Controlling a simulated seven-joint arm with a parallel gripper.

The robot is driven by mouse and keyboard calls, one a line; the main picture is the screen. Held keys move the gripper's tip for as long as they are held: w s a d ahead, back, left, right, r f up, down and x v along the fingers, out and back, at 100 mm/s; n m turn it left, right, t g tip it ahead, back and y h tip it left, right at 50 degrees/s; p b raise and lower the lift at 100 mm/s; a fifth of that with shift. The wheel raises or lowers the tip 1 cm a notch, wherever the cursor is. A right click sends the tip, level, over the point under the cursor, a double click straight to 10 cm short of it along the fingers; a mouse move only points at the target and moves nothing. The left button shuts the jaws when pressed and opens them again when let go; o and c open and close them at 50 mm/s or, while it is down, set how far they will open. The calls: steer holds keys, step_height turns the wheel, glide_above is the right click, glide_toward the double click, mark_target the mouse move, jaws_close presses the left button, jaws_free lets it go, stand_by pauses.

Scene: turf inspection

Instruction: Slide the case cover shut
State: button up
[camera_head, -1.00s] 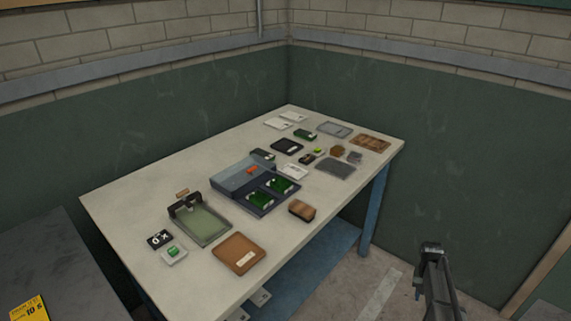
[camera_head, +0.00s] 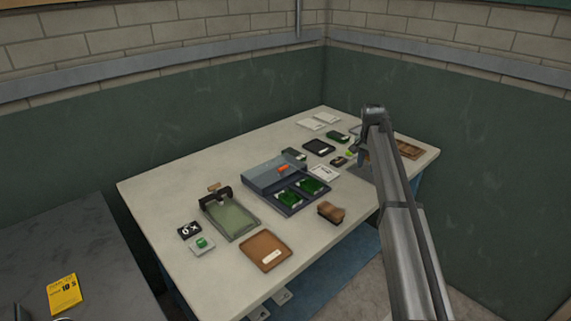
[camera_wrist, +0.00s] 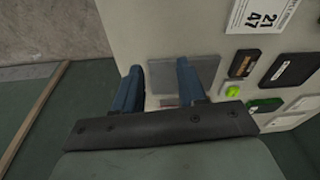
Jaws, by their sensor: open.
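The dark blue-grey case (camera_head: 266,196) lies on the table's middle. The front-right part is uncovered and shows two green turf pieces (camera_head: 288,198). My gripper (camera_head: 362,160) is over the right end of the table, to the right of the case and apart from it. In the wrist view my gripper (camera_wrist: 158,72) has its two blue fingers spread with nothing held, above a grey mat (camera_wrist: 205,68). The case is not clearly seen there.
A brown brush (camera_head: 330,212) lies just in front of the case. A clamp board with a green pad (camera_head: 232,218) and a brown tray (camera_head: 265,251) are to its left. A white card (camera_head: 323,173) and dark tray (camera_head: 318,147) lie behind-right. Bare tabletop (camera_head: 170,200) is at the left.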

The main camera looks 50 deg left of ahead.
steer(key=s+a+r, duration=0.5)
steer(key=s+a, duration=0.3)
steer(key=a, duration=0.2)
steer(key=m+g+y, duration=0.2)
glide_toward(284, 168)
steer(key=x, duration=0.8)
steer(key=shift+a+r, duration=0.1)
steer(key=shift+a, duration=0.15)
jaws_close()
